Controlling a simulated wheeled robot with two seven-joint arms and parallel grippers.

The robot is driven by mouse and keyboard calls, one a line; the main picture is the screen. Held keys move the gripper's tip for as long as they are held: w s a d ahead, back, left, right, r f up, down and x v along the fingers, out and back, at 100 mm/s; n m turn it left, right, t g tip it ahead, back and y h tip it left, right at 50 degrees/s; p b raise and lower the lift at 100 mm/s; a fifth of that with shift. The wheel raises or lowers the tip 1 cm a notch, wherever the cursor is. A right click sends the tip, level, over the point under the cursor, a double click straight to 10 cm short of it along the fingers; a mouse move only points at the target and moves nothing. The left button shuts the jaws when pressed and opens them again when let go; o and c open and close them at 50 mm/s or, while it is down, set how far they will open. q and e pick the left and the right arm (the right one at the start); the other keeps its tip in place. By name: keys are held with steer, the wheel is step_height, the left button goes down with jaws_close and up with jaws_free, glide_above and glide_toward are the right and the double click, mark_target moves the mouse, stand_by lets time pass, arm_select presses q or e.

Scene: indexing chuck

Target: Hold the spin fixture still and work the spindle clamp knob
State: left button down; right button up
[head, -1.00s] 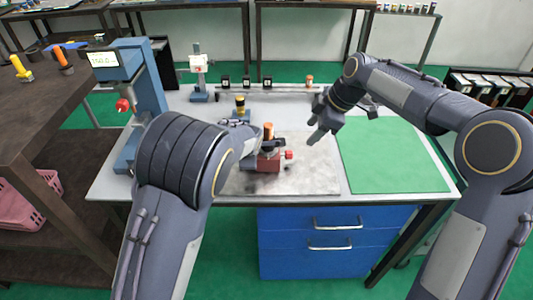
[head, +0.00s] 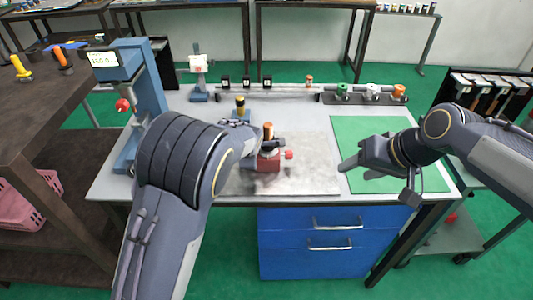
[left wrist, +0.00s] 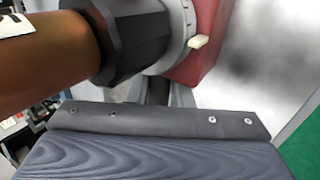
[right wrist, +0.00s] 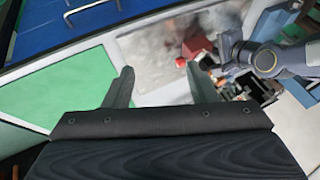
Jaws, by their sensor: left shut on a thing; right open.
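The spin fixture has a red block base (head: 268,163) on the grey plate, with a copper-coloured cylinder (head: 268,131) upright on top. A red knob (head: 289,155) sticks out from its right side and shows in the right wrist view (right wrist: 180,62). My left gripper (head: 262,146) is shut at the fixture, partly hidden by my forearm. The left wrist view shows the cylinder (left wrist: 45,60), a black collar (left wrist: 130,35) and a grey ring with a cream tab (left wrist: 198,42) close up; the exact grip is hidden. My right gripper (head: 345,170) is open and empty, right of the knob and apart from it.
A green mat (head: 375,126) lies on the right of the workbench, under my right gripper. A blue press-like stand (head: 146,85) with a display stands left. A rail with coloured-knob parts (head: 370,98) runs along the back. The grey plate (head: 318,160) is clear right of the fixture.

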arm_select(q)
steer(key=shift+f, duration=0.1)
arm_select(e)
steer(key=s+m, duration=0.3)
steer(key=shift+s+d+f+m, duration=0.25)
steer(key=shift+s+f+m, duration=0.05)
steer(key=shift+s+f, duration=0.1)
arm_select(q)
steer(key=c, duration=1.2)
jaws_free()
steer(key=shift+c, duration=0.2)
steer(key=shift+o, duration=0.2)
steer(key=shift+s, duration=0.1)
arm_select(e)
steer(key=shift+w, duration=0.1)
arm_select(q)
steer(key=shift+f, duration=0.15)
steer(key=shift+s, duration=0.1)
